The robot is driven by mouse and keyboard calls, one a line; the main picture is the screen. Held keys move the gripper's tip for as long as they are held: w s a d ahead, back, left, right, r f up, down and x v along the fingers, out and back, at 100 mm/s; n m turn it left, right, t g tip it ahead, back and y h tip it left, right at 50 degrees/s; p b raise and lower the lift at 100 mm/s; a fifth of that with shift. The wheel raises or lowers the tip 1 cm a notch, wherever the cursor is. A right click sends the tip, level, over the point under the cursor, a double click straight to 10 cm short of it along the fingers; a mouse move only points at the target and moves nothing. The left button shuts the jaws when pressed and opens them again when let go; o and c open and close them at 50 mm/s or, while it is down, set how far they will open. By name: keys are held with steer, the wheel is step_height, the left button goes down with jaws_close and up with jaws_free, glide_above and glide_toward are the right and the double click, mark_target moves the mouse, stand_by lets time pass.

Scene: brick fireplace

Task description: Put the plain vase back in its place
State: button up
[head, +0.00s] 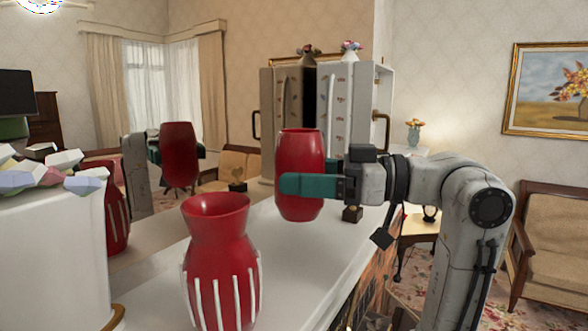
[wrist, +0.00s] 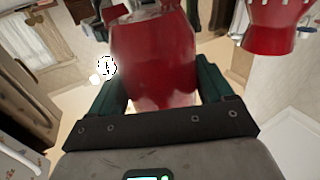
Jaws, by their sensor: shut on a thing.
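The plain red vase (head: 301,160) is upright over the white mantel shelf (head: 262,235). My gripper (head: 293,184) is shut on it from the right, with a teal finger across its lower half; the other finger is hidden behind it. In the wrist view the plain vase (wrist: 155,62) fills the gap between both teal fingers (wrist: 160,85). I cannot tell for sure whether its base touches the shelf. A red vase with white stripes (head: 220,262) stands nearer on the shelf, apart from it, and shows at the upper right of the wrist view (wrist: 278,28).
A large white pot with pale crystal-like pieces (head: 50,250) stands at the front left. A mirror behind the shelf reflects both vases. A small dark object (head: 352,214) stands near the shelf's far end. The shelf between the vases is clear. An armchair (head: 550,245) stands right.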

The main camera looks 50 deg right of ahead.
mark_target(305, 217)
steer(key=shift+f+b, duration=2.45)
steer(key=shift+f, duration=0.8)
steer(key=shift+f+b, duration=0.45)
steer(key=shift+f, duration=0.15)
steer(key=o, duration=1.4)
steer(key=shift+c, duration=0.2)
steer(key=b+v, duration=0.1)
steer(key=v, duration=0.9)
steer(key=shift+s+d+b, duration=0.25)
steer(key=shift+s+b, duration=0.05)
steer(key=shift+b, duration=0.05)
